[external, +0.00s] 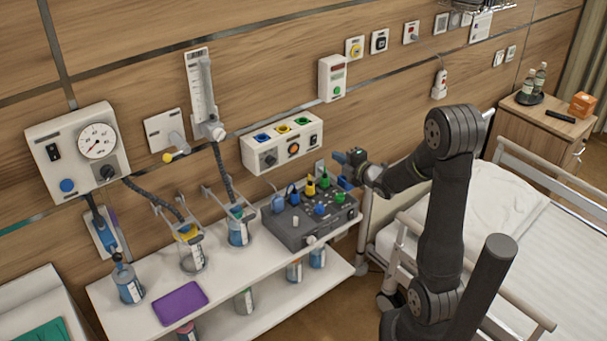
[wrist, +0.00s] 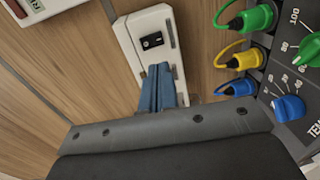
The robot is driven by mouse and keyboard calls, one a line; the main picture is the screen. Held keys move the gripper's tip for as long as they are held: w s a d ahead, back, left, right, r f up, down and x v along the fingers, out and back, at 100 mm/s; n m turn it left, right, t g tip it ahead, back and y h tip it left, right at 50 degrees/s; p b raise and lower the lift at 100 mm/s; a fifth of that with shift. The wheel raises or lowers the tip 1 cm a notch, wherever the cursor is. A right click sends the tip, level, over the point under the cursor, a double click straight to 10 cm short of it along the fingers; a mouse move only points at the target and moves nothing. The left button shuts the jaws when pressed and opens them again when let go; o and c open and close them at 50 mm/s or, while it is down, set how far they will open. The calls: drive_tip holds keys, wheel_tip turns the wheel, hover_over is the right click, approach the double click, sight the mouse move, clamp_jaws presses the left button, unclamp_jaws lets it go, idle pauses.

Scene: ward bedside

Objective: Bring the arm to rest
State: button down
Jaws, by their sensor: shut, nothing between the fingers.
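My arm's gripper (external: 345,182) hangs by the wall, just above the right back end of the dark monitor unit (external: 300,224). In the wrist view my blue fingers (wrist: 157,88) are closed together with nothing between them. Their tips overlap a white wall plate (wrist: 152,40) with a black rocker switch. I cannot tell whether they touch it.
Green (wrist: 253,17), yellow (wrist: 242,59) and blue (wrist: 239,88) plugs with cords sit close right of the fingers. A white shelf (external: 112,290) carries bottles and a purple pad (external: 180,302). The bed (external: 500,240) stands right, beside my arm.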

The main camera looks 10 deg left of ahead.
drive_tip(key=f+v, duration=0.1)
drive_tip(key=v, duration=0.4)
drive_tip(key=shift+w+m+g+h, duration=0.8)
drive_tip(key=shift+w+m+h, duration=1.7)
drive_tip(key=shift+w+h, duration=1.3)
drive_tip(key=s+a+r+m+g+h, duration=0.3)
drive_tip(key=s+a+r+m+g, duration=0.1)
drive_tip(key=s+a+g, duration=0.1)
drive_tip(key=shift+a+g, duration=0.25)
drive_tip(key=shift+g, duration=0.55)
